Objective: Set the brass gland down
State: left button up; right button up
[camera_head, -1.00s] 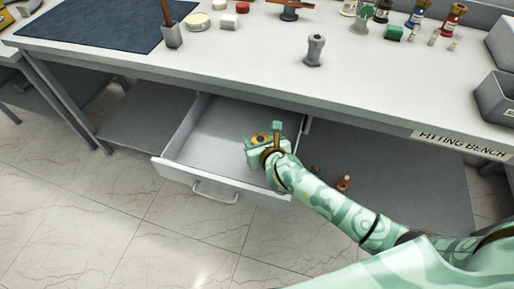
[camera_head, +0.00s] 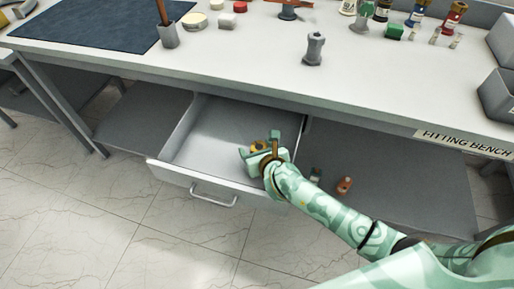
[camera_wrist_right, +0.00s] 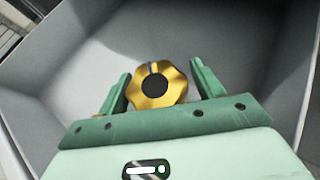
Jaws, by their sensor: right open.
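The brass gland (camera_wrist_right: 157,86) is a gold, scalloped ring with a dark centre and a small blue mark. In the right wrist view it lies between the two green fingers of my right gripper (camera_wrist_right: 160,95), with gaps on both sides. The head view shows the gland (camera_head: 258,146) and my right gripper (camera_head: 259,150) inside the open drawer (camera_head: 215,130), toward its right side. The gripper is open. Whether the gland touches the drawer floor is hard to tell. My left gripper is not in view.
The drawer, with a front handle (camera_head: 213,197), is pulled out under the bench top (camera_head: 260,60). Its left part is empty. A grey fitting (camera_head: 314,50), a pot (camera_head: 168,36) and several bottles stand on the bench. Small items (camera_head: 344,186) lie on the lower shelf, right of the drawer.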

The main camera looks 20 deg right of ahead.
jog(key=shift+s+r, duration=0.15)
jog(key=shift+r, duration=0.15)
pick_arm(q)
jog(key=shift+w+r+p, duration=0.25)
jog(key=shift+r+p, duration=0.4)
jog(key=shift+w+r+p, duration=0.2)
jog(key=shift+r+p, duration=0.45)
jog(key=shift+p, duration=0.05)
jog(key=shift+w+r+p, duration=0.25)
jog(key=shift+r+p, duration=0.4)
pick_arm(e)
jog(key=v, duration=1.1)
jog(key=shift+s, duration=0.3)
